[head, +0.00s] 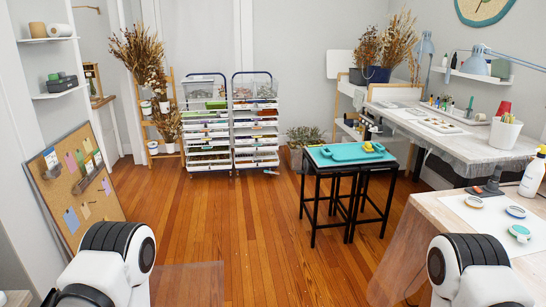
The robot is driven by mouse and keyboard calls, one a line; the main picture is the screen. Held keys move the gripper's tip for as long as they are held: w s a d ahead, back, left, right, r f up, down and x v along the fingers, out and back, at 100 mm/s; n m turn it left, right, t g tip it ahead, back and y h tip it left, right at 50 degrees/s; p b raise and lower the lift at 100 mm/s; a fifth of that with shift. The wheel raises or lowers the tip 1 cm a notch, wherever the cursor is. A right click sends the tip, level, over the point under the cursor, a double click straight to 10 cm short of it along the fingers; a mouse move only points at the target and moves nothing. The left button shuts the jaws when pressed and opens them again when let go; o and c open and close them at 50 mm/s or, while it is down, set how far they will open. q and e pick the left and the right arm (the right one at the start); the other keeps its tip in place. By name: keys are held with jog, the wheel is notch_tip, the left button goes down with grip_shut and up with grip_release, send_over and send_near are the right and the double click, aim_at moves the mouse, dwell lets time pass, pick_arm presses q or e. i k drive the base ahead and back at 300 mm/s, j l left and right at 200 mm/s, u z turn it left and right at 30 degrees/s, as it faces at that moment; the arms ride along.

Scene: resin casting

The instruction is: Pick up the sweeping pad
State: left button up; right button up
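I cannot tell for sure which thing is the sweeping pad. A dark grey handled tool (490,187) with a flat base lies on the white work table (437,204) at the right, near its far edge. Two parts of my arms show at the bottom edge, one left of the middle and one at the right. Neither gripper is in view, so I cannot see what they hold.
A black stand (333,205) with a teal tray (347,152) stands mid-right. Small round pots, a white spray bottle (533,175) and a long bench (455,143) are at right. Drawer carts (206,135) stand at the back. The wooden floor (240,235) is clear in the middle.

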aim_at(367, 148)
jog(key=i+j+u, duration=0.1)
jog(key=i+u, duration=0.4)
jog(key=i, duration=2.8)
jog(key=i+z, duration=0.15)
jog(key=i, duration=0.55)
jog(key=i+j, duration=0.1)
jog(key=i, duration=0.6)
jog(key=i+j+z, duration=0.1)
jog(key=i, duration=0.6)
jog(key=i+j+z, duration=0.2)
jog(key=i+z, duration=0.25)
jog(key=i+j+z, duration=0.9)
jog(key=z, duration=1.95)
jog(key=j, duration=0.1)
